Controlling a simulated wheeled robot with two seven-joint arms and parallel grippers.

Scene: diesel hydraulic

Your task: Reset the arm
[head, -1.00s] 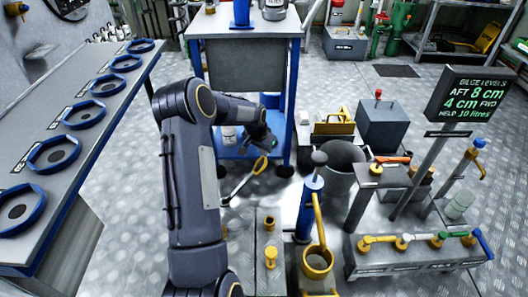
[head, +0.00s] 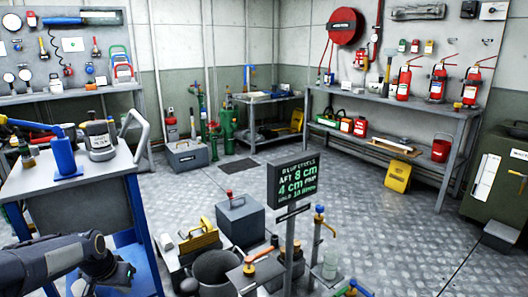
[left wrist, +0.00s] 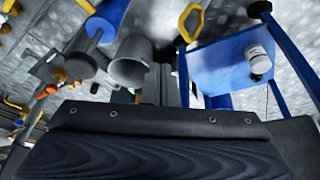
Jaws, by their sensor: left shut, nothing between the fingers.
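My left arm (head: 45,262) comes in low from the left edge of the head view. My left gripper (head: 122,274) is at the lower left, in front of the blue-framed cart (head: 142,222), shut and empty. In the left wrist view the dark gripper body (left wrist: 155,125) fills the lower part. Past it show a grey bucket (left wrist: 132,62) and the cart's blue shelf (left wrist: 215,65) with a white can (left wrist: 258,58). My right gripper is in neither view.
A sign on a post (head: 293,180) stands among floor equipment, with the grey bucket (head: 215,268) and a dark box (head: 240,220). A workbench (head: 400,132) with fire extinguishers stands along the back right wall. The floor (head: 390,225) at centre right is clear.

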